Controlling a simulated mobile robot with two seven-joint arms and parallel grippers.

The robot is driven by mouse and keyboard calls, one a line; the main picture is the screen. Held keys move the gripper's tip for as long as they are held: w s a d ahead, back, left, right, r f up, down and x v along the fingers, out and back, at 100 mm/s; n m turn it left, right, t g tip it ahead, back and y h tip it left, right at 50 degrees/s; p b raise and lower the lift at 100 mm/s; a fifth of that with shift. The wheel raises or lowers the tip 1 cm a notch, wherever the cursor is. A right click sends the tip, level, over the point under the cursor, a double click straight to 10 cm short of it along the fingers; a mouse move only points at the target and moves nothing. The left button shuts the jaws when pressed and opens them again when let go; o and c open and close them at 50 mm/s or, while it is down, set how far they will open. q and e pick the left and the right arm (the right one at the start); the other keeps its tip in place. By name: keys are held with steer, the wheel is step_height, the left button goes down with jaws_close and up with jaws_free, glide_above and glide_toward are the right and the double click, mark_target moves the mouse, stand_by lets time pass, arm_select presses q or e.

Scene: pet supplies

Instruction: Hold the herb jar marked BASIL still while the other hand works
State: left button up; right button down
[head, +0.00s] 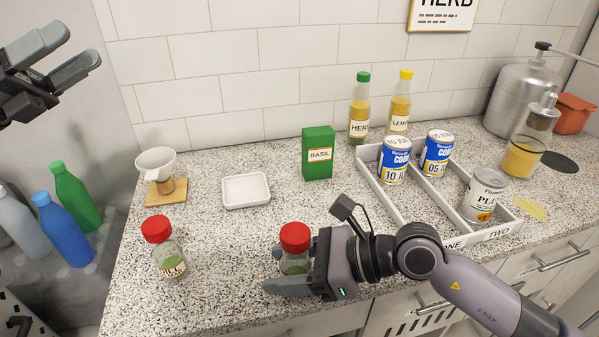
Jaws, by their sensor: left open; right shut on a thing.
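A glass jar with a red lid (295,238) stands at the front middle of the counter, with green contents low inside. My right gripper (286,270) is shut on this jar from the right, its fingers around the body. The jar's label is hidden, so I cannot read its name. A second red-lidded jar (168,250), with a label ending in "ILL", stands upright to the left, apart from the gripper. A green box marked BASIL (318,155) stands further back. My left gripper (80,47) is open and empty at the upper left, away from the jars.
A white funnel (156,162) on a wooden stand and a white dish (246,191) are at the back left. A divided tray (430,218) with several cans is at the right. Two bottles stand by the wall. Counter between the jars is clear.

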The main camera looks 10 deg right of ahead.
arm_select(q)
steer(key=s+d+m+g+y, duration=0.35)
steer(key=d+m+g, duration=0.35)
steer(key=d, duration=0.6)
steer(key=m+y, duration=1.3)
steer(key=y, duration=0.3)
glide_above(299, 231)
steer(key=shift+h, duration=0.25)
steer(key=x, duration=0.3)
steer(key=w+a+x, duration=0.1)
steer(key=x, duration=0.6)
steer(key=shift+w+a+f, duration=0.15)
steer(key=shift+a+f, duration=0.05)
steer(key=shift+f, duration=0.45)
steer(key=shift+a+f+m+t+y, duration=0.2)
steer(key=shift+t+y, duration=0.15)
steer(key=shift+y, duration=0.25)
steer(key=shift+a+f+m+t+y, duration=0.1)
steer(key=shift+f+m+t+y, duration=0.2)
steer(key=shift+y, duration=0.3)
steer(key=shift+f, duration=0.25)
step_height(299, 231, down, 7)
steer(key=shift+a+f, duration=0.1)
steer(key=shift+f, duration=0.1)
